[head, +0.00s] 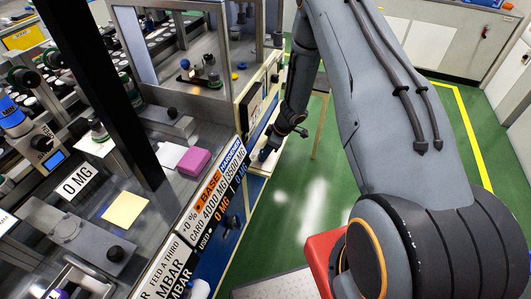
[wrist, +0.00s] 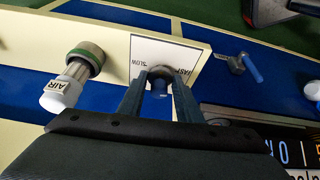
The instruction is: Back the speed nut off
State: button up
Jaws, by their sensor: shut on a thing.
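The speed nut (wrist: 159,86) is a small dark round part in front of a white plate (wrist: 200,58) marked FAST and SLOW. My gripper (wrist: 160,82) has one finger on each side of the nut and is shut on it. The fingers hide part of the nut, and its thread cannot be seen. In the head view my gripper (head: 266,152) is small, low at the cream and blue side panel of the bench. The nut cannot be made out there.
In the wrist view, a white AIR fitting with a green-ringed knob (wrist: 88,58) stands out on the left, and a blue-handled lever (wrist: 252,68) on the right. A pink block (head: 194,162) lies on the bench.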

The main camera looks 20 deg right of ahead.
jog(key=o, duration=1.1)
jog(key=shift+c, duration=0.2)
jog(key=b+v, duration=0.1)
jog(key=v, duration=0.6)
jog(key=shift+r, duration=0.4)
jog(key=shift+s, duration=0.1)
